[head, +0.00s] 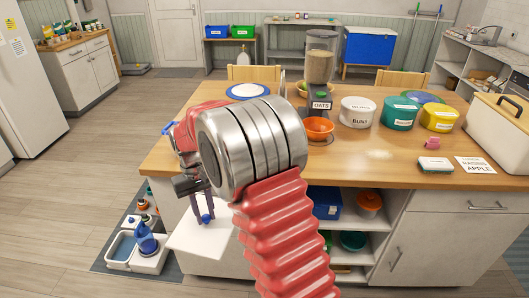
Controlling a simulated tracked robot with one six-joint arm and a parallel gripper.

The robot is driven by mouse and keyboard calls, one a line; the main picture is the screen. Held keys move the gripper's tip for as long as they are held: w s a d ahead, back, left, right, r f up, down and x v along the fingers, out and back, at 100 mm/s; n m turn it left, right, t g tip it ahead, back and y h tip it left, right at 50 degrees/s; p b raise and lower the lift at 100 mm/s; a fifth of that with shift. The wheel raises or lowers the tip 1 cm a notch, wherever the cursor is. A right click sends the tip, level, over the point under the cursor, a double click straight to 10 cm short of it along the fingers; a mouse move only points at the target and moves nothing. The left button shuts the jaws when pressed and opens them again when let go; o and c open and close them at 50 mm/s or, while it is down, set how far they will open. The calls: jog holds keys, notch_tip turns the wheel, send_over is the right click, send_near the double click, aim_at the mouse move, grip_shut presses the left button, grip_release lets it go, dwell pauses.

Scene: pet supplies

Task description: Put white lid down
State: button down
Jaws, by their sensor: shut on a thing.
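The white lid (202,242) is a flat white panel with a small blue knob, low in front of the counter's left end. My gripper (204,217) points down over it and is shut on its knob. The lid appears to hang above the floor, roughly level; its height is hard to judge. My red arm and metal wrist hide part of the counter and the area right of the lid.
White bins (120,248) with a blue scoop (145,238) stand on a dark mat (176,262) left of the lid. The wooden counter (390,158) carries an oats dispenser (320,60), labelled tubs and an orange bowl (319,127). Floor at left is clear.

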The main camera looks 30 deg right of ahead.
jog(key=shift+d, duration=0.3)
